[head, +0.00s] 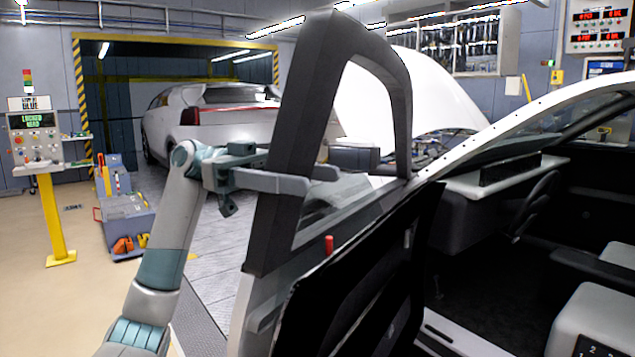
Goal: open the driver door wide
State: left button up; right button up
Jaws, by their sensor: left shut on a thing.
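The driver door (365,285) of the near white car stands open, swung away from the cabin. Its black inner panel faces me, and its dark window frame (300,110) rises above it. My left gripper (320,178) is shut on the upright rear part of the window frame, with its fingers across the bar and the tips showing past it. My left arm comes up from the bottom left, outside the door. A red pin (329,245) sticks up on the door's sill. My right gripper is not in view.
The open doorway shows the steering wheel (535,203), dashboard (490,190) and a pale seat (590,320). The white hood (400,95) is raised. A toolbox cart (127,218) and a yellow-post control panel (50,205) stand at left.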

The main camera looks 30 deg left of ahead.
pick_arm(q)
jog(key=shift+d+f, duration=0.1)
jog(key=shift+f, duration=0.05)
jog(key=o, duration=1.5)
jog(key=shift+a, duration=0.2)
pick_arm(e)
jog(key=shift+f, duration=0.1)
pick_arm(q)
jog(key=shift+a, duration=0.6)
jog(key=a+b, duration=0.1)
jog(key=a, duration=0.3)
jog(key=shift+w, duration=0.1)
jog(key=a+b, duration=0.1)
jog(key=a, duration=1.1)
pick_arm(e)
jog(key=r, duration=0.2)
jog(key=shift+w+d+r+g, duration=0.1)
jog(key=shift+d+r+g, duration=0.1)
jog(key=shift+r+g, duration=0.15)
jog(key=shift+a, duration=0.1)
